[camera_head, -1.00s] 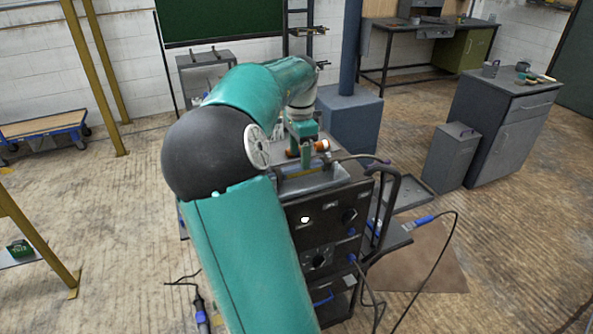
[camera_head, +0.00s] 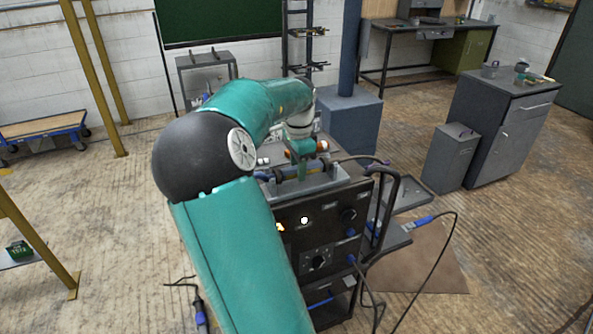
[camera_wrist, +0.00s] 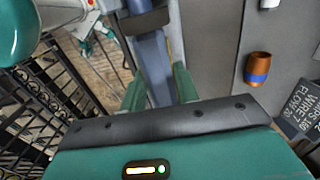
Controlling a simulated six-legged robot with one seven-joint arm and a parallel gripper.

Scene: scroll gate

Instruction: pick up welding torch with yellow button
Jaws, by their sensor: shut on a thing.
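A torch with a blue and dark handle (camera_wrist: 152,62) runs between the two green fingers of my gripper (camera_wrist: 160,88) in the wrist view. My gripper is shut on this handle. In the head view the dark and blue torch (camera_head: 285,174) lies across the grey tray (camera_head: 325,181) on top of the welding machine (camera_head: 290,215), and my gripper (camera_head: 304,174) points down at it. I cannot tell whether the torch touches the tray.
A copper-coloured cylinder with a blue band (camera_wrist: 258,70) stands beside the torch on the machine top. Other blue torches lie on the side shelf (camera_head: 420,221) and on the floor (camera_head: 201,312). A dark handrail (camera_head: 388,210) and hanging cables are at the machine's right.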

